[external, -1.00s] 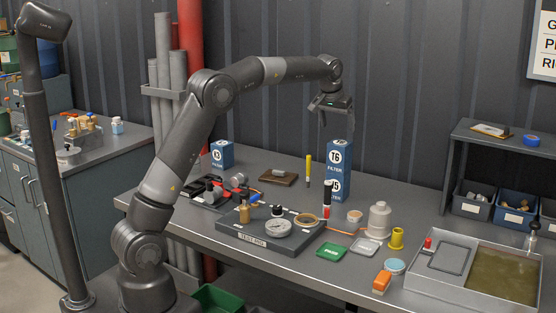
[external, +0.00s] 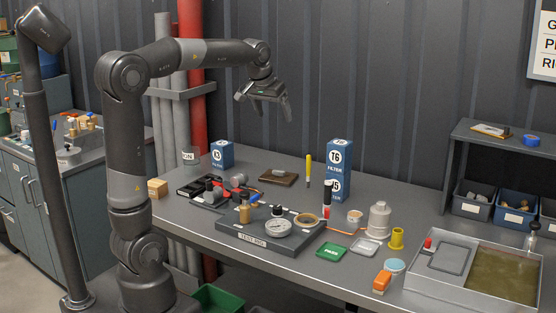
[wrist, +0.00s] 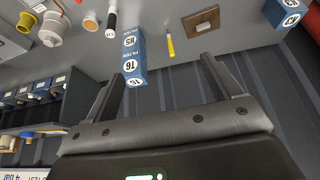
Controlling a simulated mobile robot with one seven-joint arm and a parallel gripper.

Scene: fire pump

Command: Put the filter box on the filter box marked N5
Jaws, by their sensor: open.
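A blue and white filter box marked T6 (external: 340,155) stands upright on top of the filter box marked N5 (external: 336,187), forming one roughly aligned stack at the back of the bench. In the wrist view T6 (wrist: 132,67) and N5 (wrist: 130,41) also show end to end. A third filter box, marked K3 (external: 222,154), stands apart on the left of the bench. My gripper (external: 264,104) is open and empty, high above the bench, left of the stack and clear of it. Its spread fingers also show in the wrist view (wrist: 162,68).
A grey tray (external: 430,285) and a shelf (external: 505,137) with bins are at right.

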